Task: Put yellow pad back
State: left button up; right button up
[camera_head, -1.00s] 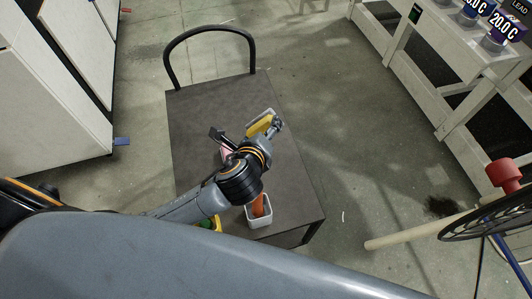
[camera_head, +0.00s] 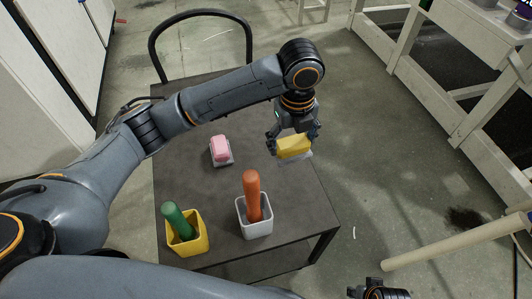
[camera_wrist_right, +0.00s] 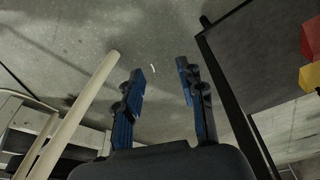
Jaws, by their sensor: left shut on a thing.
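The yellow pad (camera_head: 293,147) is at the right side of the dark table in the head view. My left gripper (camera_head: 292,138) is shut on it from above, fingers at both ends. A pale tray (camera_head: 299,157) shows just below the pad; whether they touch I cannot tell. The pink pad (camera_head: 220,147) sits on its own pale tray (camera_head: 229,161) to the left. My right gripper (camera_wrist_right: 160,85) is open and empty over the floor in the right wrist view; its hand shows at the bottom edge of the head view (camera_head: 376,291).
On the table (camera_head: 190,120), a white container (camera_head: 256,224) holds an orange rod (camera_head: 252,194), and a yellow container (camera_head: 188,241) holds a green rod (camera_head: 177,219). A pale pole (camera_head: 440,243) is at the right.

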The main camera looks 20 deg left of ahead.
pick_arm(q)
jog(key=shift+s+a+r+m+g+b, duration=0.1)
jog(key=shift+a+r+m+g+b, duration=0.1)
jog(key=shift+a+m+g+b, duration=0.15)
jog(key=w+a+f+b, duration=0.1)
jog(key=w+a+f, duration=0.1)
jog(key=w, duration=0.1)
jog(key=w+a+f+b, duration=0.1)
jog(key=w+a+f, duration=0.2)
jog(key=w+a+f+b, duration=0.1)
jog(key=w+a+f, duration=0.2)
jog(key=shift+w+a+f+b, duration=0.1)
jog(key=shift+w+f+b, duration=0.2)
jog(key=shift+b, duration=0.1)
jog(key=shift+w+a+f, duration=0.2)
jog(key=shift+w+f, duration=0.05)
jog(key=shift+f, duration=0.1)
notch_tip(320, 180, down, 3)
jog(key=shift+w+a+f+b, duration=0.15)
jog(key=shift+b, duration=0.45)
pick_arm(e)
jog(key=w+v, duration=0.1)
jog(key=v, duration=0.9)
jog(key=shift+r+t, duration=0.35)
jog(key=shift+t, duration=0.05)
pick_arm(q)
jog(key=shift+f, duration=0.1)
pick_arm(e)
jog(key=shift+d, duration=0.1)
